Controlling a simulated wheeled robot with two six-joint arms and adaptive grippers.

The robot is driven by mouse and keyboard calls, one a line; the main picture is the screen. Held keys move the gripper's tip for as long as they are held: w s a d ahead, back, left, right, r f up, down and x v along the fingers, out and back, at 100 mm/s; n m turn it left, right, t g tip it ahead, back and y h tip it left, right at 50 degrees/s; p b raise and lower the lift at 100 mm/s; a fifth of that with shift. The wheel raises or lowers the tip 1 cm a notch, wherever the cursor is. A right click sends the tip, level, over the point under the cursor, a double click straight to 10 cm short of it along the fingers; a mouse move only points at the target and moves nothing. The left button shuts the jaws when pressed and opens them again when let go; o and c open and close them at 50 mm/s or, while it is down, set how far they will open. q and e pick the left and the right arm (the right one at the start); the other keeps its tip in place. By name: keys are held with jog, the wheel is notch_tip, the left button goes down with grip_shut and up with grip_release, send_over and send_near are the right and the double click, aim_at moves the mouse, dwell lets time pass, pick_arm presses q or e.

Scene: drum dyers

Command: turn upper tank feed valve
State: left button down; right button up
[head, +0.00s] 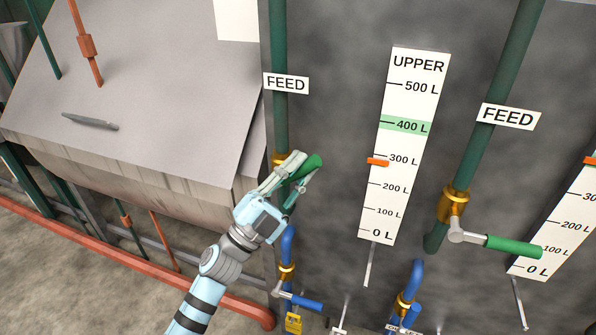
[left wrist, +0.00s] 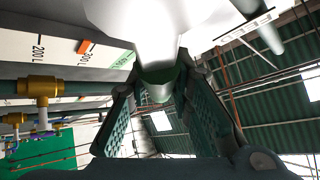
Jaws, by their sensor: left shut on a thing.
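The feed valve left of the UPPER gauge (head: 403,145) sits on a green pipe (head: 280,120) under a FEED label (head: 286,84). Its brass body is mostly hidden by my left gripper (head: 297,178). That gripper is shut on the valve's green handle (head: 313,164), whose end shows between the fingers, pointing to the upper right. In the left wrist view the handle (left wrist: 160,82) shows between the two fingers. The gauge's orange marker (head: 377,161) stands just below 300 L; a green band marks 400 L. My right gripper is not in view.
A second feed valve (head: 453,204) with a green handle (head: 515,246) stands at the right. A grey sloped housing (head: 150,80) and a red pipe (head: 130,262) lie left.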

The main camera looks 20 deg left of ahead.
pick_arm(q)
jog(key=shift+r, duration=0.2)
jog(key=c, duration=1.7)
grip_release()
jog(key=shift+o, duration=1.3)
jog(key=shift+w+f, duration=0.1)
jog(key=shift+w+d, duration=0.1)
jog(key=shift+d, duration=0.05)
jog(key=shift+f, duration=0.1)
jog(key=v, duration=1.2)
jog(key=shift+w, duration=0.1)
jog(key=shift+f, duration=0.1)
